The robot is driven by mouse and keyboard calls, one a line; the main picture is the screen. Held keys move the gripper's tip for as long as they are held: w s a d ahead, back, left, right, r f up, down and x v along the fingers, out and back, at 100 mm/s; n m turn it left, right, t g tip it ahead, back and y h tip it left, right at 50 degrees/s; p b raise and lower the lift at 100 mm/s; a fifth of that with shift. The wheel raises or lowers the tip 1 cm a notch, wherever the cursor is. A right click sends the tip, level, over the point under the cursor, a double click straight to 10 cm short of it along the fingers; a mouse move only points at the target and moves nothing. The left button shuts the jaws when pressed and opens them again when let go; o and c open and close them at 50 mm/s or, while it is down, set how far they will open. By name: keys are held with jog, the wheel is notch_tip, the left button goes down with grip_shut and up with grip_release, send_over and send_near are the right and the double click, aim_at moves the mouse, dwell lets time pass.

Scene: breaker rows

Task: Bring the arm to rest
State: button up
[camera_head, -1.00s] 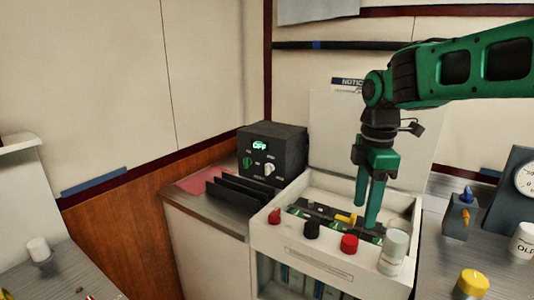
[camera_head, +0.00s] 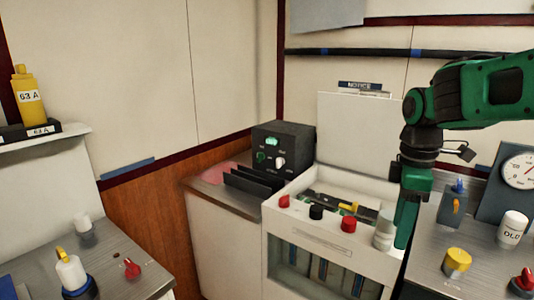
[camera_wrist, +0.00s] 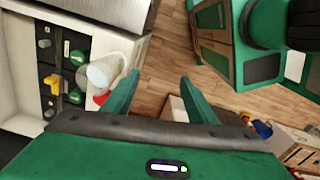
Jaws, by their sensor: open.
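My gripper (camera_head: 406,228) hangs pointing down at the right edge of the white breaker cabinet (camera_head: 320,246), just right of the white-capped knob (camera_head: 384,232). In the wrist view its two green fingers (camera_wrist: 160,84) are spread apart with nothing between them, and wooden floor shows in the gap. The white-capped knob (camera_wrist: 104,70) is left of the fingers there. My arm's green upper links reach in from the right in the head view.
The cabinet's open top holds a breaker row with a yellow lever (camera_head: 348,207). Red knobs (camera_head: 348,225) and a black knob (camera_head: 316,212) line its front. A black control box (camera_head: 283,147) stands behind left. A right-hand bench carries a yellow-capped fuse (camera_head: 457,262) and a gauge (camera_head: 520,172).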

jog(key=s+d+f+m, duration=0.4)
jog(key=s+d+m, duration=0.2)
jog(key=s+m, duration=0.3)
jog(key=s+d+f+m, duration=0.4)
jog(key=s+d+m, duration=0.2)
jog(key=s+m, duration=0.4)
jog(key=shift+s+f, duration=0.35)
jog(key=shift+s, duration=0.05)
